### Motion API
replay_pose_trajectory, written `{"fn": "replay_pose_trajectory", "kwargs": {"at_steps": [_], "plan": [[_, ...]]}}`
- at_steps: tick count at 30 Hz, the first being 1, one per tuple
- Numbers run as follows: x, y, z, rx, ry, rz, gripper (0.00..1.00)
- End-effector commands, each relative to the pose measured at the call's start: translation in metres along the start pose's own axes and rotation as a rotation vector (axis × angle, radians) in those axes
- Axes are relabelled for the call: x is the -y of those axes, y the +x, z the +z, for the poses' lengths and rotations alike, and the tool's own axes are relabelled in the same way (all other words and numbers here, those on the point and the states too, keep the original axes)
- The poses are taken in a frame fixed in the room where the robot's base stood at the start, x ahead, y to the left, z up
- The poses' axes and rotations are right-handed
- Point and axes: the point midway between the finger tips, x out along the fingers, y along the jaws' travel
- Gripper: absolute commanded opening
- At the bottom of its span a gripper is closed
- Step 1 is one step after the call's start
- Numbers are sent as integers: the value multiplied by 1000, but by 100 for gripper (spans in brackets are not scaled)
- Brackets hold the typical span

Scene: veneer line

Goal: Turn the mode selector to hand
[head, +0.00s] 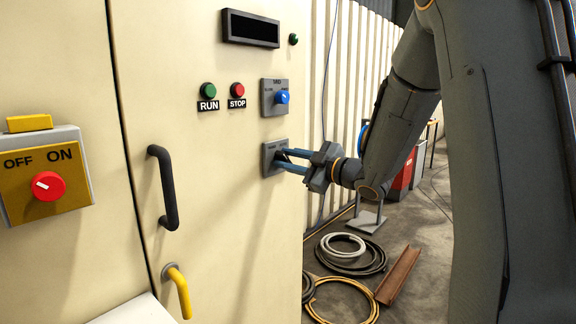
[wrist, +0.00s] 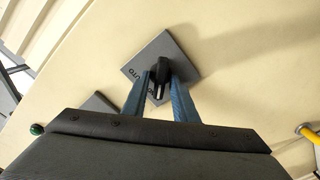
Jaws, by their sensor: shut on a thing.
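The mode selector is a black knob (wrist: 161,76) on a square grey plate (wrist: 165,43), seen in the wrist view. The plate also shows in the head view (head: 268,167), low on the cream cabinet door, beneath the plate with a blue knob. My gripper (wrist: 161,82) has its two blue fingers on either side of the black knob and is shut on it. In the head view my gripper (head: 283,159) reaches the plate from the right, and its fingers hide the knob. Lettering on the plate is partly covered; a light mark shows on the knob.
The blue knob (head: 283,97) sits just above. Green RUN (head: 208,90) and red STOP (head: 237,89) buttons are up to the left. A black door handle (head: 165,187) and red ON/OFF switch (head: 48,186) are further left. Coiled hoses (head: 346,254) lie on the floor.

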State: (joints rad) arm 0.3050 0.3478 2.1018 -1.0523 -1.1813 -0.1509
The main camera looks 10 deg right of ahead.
Motion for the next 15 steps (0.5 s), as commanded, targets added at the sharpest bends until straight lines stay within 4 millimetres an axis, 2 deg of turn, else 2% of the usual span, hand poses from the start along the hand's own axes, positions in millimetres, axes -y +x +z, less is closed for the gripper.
{"fn": "replay_pose_trajectory", "kwargs": {"at_steps": [15], "plan": [[0, -1, 1, 3, -64, 1, 4]]}}
